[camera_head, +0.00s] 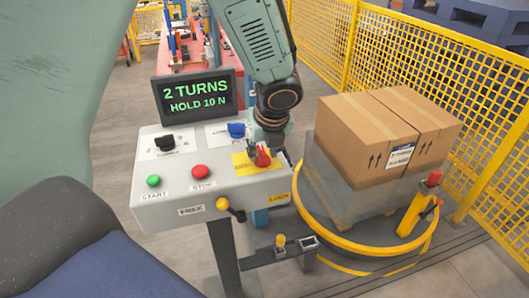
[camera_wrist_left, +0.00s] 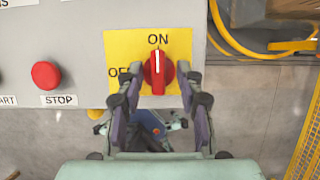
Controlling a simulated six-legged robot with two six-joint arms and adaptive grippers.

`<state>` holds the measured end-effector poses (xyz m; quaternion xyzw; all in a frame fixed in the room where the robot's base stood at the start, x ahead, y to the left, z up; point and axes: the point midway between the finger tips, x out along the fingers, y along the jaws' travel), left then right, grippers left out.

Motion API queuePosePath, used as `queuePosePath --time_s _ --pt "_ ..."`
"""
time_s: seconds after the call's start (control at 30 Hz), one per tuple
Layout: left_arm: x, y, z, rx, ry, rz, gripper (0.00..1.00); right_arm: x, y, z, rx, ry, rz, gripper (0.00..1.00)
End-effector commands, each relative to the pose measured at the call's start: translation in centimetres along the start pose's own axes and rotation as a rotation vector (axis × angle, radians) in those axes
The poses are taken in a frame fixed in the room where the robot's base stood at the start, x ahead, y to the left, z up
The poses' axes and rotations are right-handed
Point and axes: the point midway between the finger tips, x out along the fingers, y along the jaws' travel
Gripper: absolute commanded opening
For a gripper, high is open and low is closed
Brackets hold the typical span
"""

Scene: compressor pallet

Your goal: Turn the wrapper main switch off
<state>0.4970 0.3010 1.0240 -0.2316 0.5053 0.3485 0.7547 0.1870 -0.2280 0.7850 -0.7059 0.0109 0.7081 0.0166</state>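The wrapper main switch is a red rotary knob (camera_wrist_left: 158,74) on a yellow plate (camera_wrist_left: 122,46) of the control panel. Its white mark points up at ON; OFF is at its left. In the head view the red knob (camera_head: 262,157) shows at the panel's right side, just below my left gripper (camera_head: 268,143). In the left wrist view my left gripper (camera_wrist_left: 159,82) is open, with one fingertip on each side of the knob's lower part. I cannot tell whether the fingers touch it. My right gripper is not in view.
The panel also carries a green START button (camera_head: 153,181), a red STOP button (camera_head: 200,172), a black knob (camera_head: 165,143), a blue knob (camera_head: 236,130) and a FREE/LOCK lever (camera_head: 223,204). A screen (camera_head: 196,98) stands behind. Boxes (camera_head: 385,130) stand inside a yellow ring (camera_head: 350,245) at right.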

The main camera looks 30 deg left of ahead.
Motion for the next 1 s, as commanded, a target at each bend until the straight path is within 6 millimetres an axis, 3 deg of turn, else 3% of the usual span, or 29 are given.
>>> queuePosePath --time_s 0.23,0.67,1.0 --pt "0.10 -0.14 0.14 0.000 0.001 0.001 0.36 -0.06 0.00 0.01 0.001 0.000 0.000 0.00" --pt "0.08 -0.26 0.18 0.000 0.001 -0.001 0.00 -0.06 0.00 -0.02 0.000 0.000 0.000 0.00" --pt "-0.01 -0.26 0.26 -0.005 -0.001 0.002 0.00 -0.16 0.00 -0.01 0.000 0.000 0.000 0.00"
